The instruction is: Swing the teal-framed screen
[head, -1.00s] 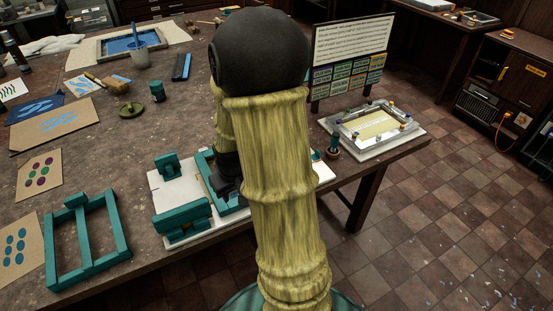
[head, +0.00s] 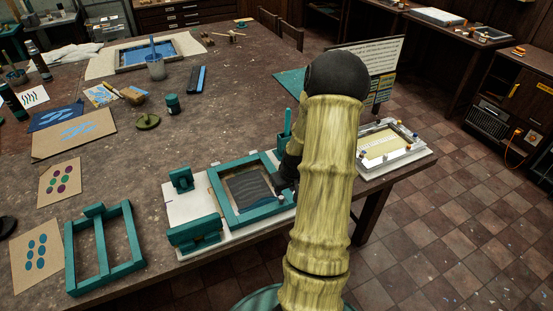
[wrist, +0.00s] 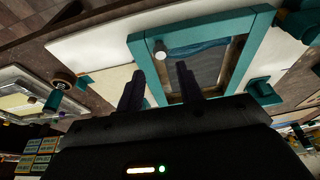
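The teal-framed screen (head: 218,197) lies about flat on a white base board (head: 183,210) near the table's front edge. Its dark mesh (head: 248,188) shows inside the frame. Two teal clamp blocks (head: 195,233) stand on the board to its left. My gripper (head: 284,184) is at the frame's right side, partly hidden by my arm. In the wrist view my gripper (wrist: 159,80) has its two fingers apart, with nothing between them that I can see held. A small pale knob (wrist: 160,51) on the near frame bar (wrist: 141,62) shows just beyond the fingertips.
A loose teal frame (head: 105,250) lies to the left of the board. A teal upright piece (head: 285,130) stands behind the screen. A pale tray with a yellowish panel (head: 428,160) sits at the table's right end.

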